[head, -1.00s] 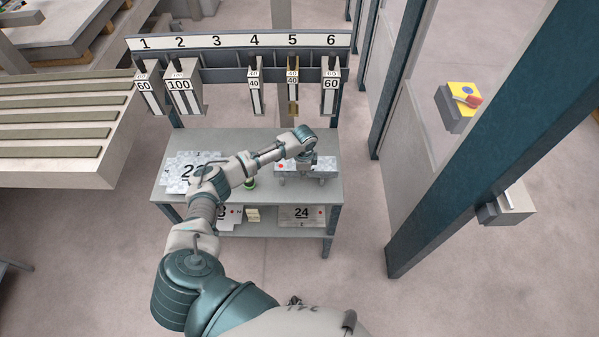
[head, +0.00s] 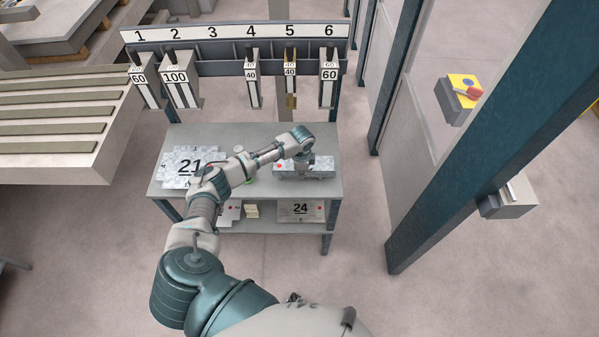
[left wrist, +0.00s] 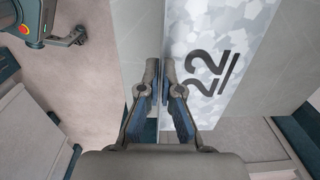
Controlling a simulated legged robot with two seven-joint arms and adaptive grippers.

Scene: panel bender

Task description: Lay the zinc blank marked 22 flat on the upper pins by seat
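The zinc blank marked 22 shows in the left wrist view (left wrist: 220,50), its mottled face and black number right of the fingers. My left gripper (left wrist: 160,72) has its fingertips close together at the blank's left edge, with a narrow gap between them. I cannot tell whether they grip that edge. In the head view my left gripper (head: 303,164) reaches down over a zinc piece (head: 322,170) with a red dot, on the right of the table top; its number is not readable there. My right gripper is out of view. No upper pins are recognisable.
The grey table (head: 257,190) also bears a zinc sheet marked 21 (head: 180,164), partly behind my arm. A sheet marked 24 (head: 300,210) lies on its lower shelf. A numbered tool rack (head: 225,66) stands behind. A teal post (head: 455,140) rises on the right.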

